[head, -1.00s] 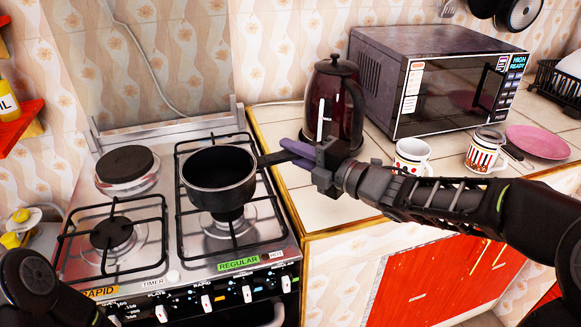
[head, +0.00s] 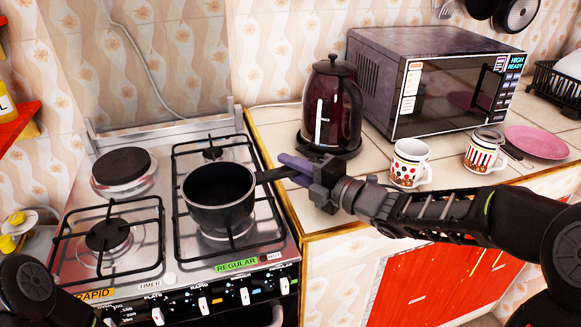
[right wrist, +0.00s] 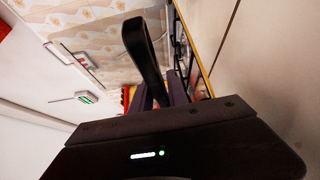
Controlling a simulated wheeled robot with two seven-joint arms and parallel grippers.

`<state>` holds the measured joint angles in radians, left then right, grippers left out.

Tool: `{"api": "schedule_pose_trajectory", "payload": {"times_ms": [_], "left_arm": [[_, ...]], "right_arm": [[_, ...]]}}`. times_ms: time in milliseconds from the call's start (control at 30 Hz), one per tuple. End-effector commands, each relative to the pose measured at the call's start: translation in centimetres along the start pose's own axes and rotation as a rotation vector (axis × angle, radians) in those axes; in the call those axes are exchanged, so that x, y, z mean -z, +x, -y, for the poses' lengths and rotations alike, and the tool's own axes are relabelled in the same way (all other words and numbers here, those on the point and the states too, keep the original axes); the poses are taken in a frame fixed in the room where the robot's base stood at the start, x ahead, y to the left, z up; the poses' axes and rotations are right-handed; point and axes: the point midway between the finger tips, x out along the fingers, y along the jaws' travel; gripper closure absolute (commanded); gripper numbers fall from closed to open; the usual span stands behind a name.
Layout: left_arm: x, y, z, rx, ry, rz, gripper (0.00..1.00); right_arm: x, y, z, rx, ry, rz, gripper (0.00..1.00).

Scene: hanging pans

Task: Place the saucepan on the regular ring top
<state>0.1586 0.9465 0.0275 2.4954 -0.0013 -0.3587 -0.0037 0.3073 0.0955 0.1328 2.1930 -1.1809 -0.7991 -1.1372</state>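The dark saucepan (head: 218,196) is upright over the front right ring of the stove in the head view. I cannot tell whether its base touches the grate. The regular ring top (head: 230,238) is mostly hidden under the pan, with the green REGULAR label (head: 237,265) in front of it. My right gripper (head: 293,168) is shut on the saucepan's handle, to the right of the pan. In the right wrist view the dark handle (right wrist: 146,58) rises from between the fingers. My left gripper is out of view; only part of my left arm shows at the lower left.
A dark red kettle (head: 332,108) stands on the counter just behind my right gripper. A microwave (head: 440,85), two mugs and a pink plate (head: 537,141) are farther right. The rear right burner (head: 212,153) and front left burner (head: 109,236) are bare.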

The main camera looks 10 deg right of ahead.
Motion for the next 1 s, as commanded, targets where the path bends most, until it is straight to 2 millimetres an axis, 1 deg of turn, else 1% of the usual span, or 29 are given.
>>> {"api": "schedule_pose_trajectory", "payload": {"times_ms": [33, 167, 400, 567, 667, 767, 1000], "left_arm": [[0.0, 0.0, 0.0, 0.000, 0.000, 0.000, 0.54], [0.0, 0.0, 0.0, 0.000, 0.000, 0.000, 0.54], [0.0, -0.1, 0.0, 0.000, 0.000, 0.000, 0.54], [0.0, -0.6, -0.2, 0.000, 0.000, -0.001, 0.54], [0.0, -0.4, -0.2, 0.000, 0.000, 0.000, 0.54], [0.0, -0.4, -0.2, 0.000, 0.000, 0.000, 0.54], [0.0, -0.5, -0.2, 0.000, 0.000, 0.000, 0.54]], "right_arm": [[0.0, 0.0, 0.0, 0.000, 0.000, 0.000, 0.75], [0.0, 0.0, 0.0, 0.000, 0.000, 0.000, 0.65], [0.0, 0.0, -0.1, 0.000, 0.000, 0.000, 0.65], [-0.1, -0.2, -0.5, 0.000, 0.000, 0.001, 0.65], [-0.1, -1.4, -0.4, 0.000, -0.001, 0.003, 0.65], [-0.1, -3.1, -0.4, 0.000, -0.001, 0.004, 0.65], [-0.2, -8.3, -0.4, 0.000, -0.001, 0.005, 0.65]]}}
